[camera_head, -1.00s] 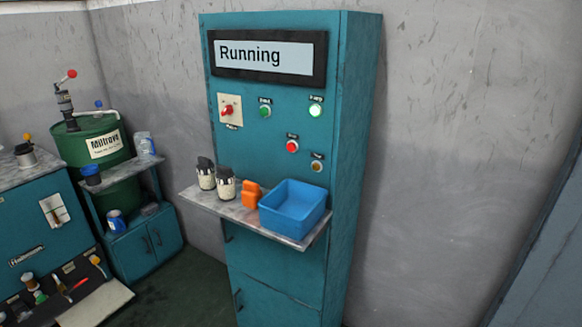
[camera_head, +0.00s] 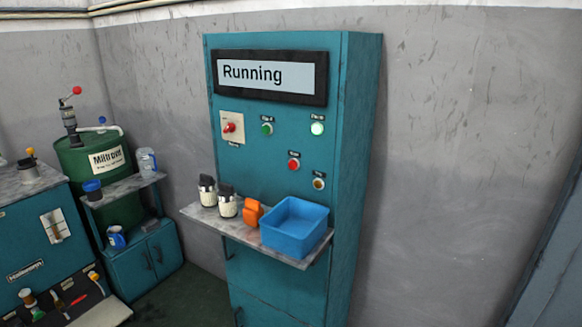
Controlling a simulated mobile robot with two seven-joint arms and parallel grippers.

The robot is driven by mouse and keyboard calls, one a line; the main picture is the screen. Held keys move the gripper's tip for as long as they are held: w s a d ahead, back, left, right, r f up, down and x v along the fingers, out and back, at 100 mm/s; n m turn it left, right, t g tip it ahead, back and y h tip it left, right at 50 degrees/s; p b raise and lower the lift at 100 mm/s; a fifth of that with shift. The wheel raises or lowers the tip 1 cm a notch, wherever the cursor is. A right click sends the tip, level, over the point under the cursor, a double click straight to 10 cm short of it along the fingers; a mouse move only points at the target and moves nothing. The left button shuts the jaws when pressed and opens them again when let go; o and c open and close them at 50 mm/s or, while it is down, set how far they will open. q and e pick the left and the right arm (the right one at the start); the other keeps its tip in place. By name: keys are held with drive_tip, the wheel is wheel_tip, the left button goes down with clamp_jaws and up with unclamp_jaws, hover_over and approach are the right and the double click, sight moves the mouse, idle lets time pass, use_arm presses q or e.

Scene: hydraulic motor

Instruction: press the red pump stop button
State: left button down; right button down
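A teal control cabinet (camera_head: 357,180) stands against the wall. Its display (camera_head: 266,76) reads "Running". A red button (camera_head: 293,165) sits on the panel's lower right, above a small brownish button or lamp (camera_head: 318,184). A green button (camera_head: 267,129) and a lit whitish-green lamp (camera_head: 317,128) are higher up. A red switch or knob (camera_head: 229,127) is on a pale plate at the upper left. The labels are too small to read surely. Neither of my grippers is in view.
A shelf (camera_head: 225,228) juts out below the buttons. It holds a blue bin (camera_head: 294,228), an orange object (camera_head: 252,212) and two dark-topped jars (camera_head: 227,203). A green drum (camera_head: 92,160) and teal workbench (camera_head: 40,247) stand at left.

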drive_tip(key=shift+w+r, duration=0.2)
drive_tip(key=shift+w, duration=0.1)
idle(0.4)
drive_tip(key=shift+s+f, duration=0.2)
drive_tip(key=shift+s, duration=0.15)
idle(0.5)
